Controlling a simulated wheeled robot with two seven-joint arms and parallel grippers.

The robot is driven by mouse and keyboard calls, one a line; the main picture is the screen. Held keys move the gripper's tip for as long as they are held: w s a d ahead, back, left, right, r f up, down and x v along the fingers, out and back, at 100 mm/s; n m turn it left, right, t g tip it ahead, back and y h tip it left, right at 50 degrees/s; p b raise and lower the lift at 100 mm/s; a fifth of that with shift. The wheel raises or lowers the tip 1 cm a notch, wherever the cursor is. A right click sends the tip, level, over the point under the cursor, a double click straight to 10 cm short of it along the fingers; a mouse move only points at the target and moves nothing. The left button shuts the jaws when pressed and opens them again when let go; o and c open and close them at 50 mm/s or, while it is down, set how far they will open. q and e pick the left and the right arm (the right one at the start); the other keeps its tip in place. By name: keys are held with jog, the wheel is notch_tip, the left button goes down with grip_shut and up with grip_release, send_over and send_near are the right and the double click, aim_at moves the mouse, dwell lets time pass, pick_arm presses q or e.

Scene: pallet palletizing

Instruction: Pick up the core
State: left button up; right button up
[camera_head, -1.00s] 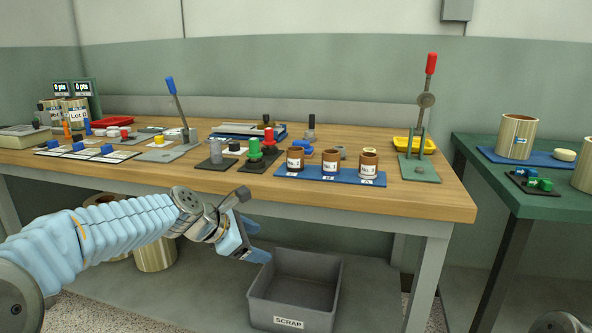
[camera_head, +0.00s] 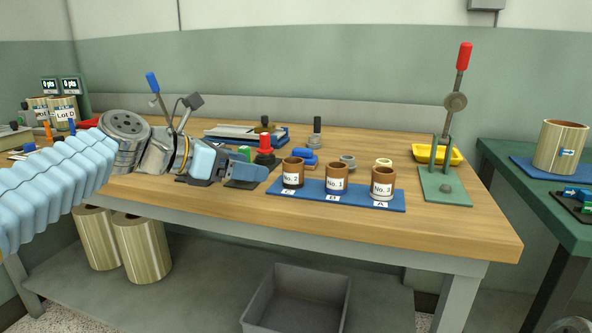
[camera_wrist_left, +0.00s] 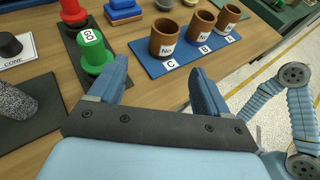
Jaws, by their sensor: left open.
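My left gripper (camera_head: 232,172) is open and empty over the front of the bench, left of the brown cups; its blue fingers also frame bare wood and the mat edge in the left wrist view (camera_wrist_left: 158,74). At the left of that view a grey speckled cylinder (camera_wrist_left: 14,98) lies or stands on a dark plate, outside the fingers. The gripper hides this area in the head view. My right gripper is not in view.
Brown cups (camera_head: 336,177) stand on a blue mat (camera_head: 312,198) marked C, B, A. A green knobbed part (camera_wrist_left: 94,52) stands just left of the fingers. A lever press (camera_head: 440,185) and yellow tray (camera_head: 455,155) stand right. Wood in front is clear.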

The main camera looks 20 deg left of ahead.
aim_at(301, 160)
pick_arm(q)
jog(key=x, duration=0.6)
jog(key=shift+d+f, duration=0.1)
jog(key=shift+f, duration=0.05)
jog(key=x, duration=0.5)
jog(key=shift+w+d, duration=0.2)
jog(key=shift+d, duration=0.05)
jog(key=c, duration=1)
jog(key=shift+r, duration=0.55)
notch_tip(301, 160, up, 2)
jog(key=shift+r+p, duration=0.25)
jog(key=shift+p, duration=0.35)
jog(key=s+r, duration=0.3)
jog(key=s, duration=0.1)
jog(key=s+r+p, duration=0.1)
jog(key=s+r, duration=0.2)
jog(key=s, duration=0.2)
jog(key=s+r, duration=0.3)
jog(key=s, duration=0.2)
jog(key=shift+a+r, duration=0.2)
jog(key=shift+r, duration=0.1)
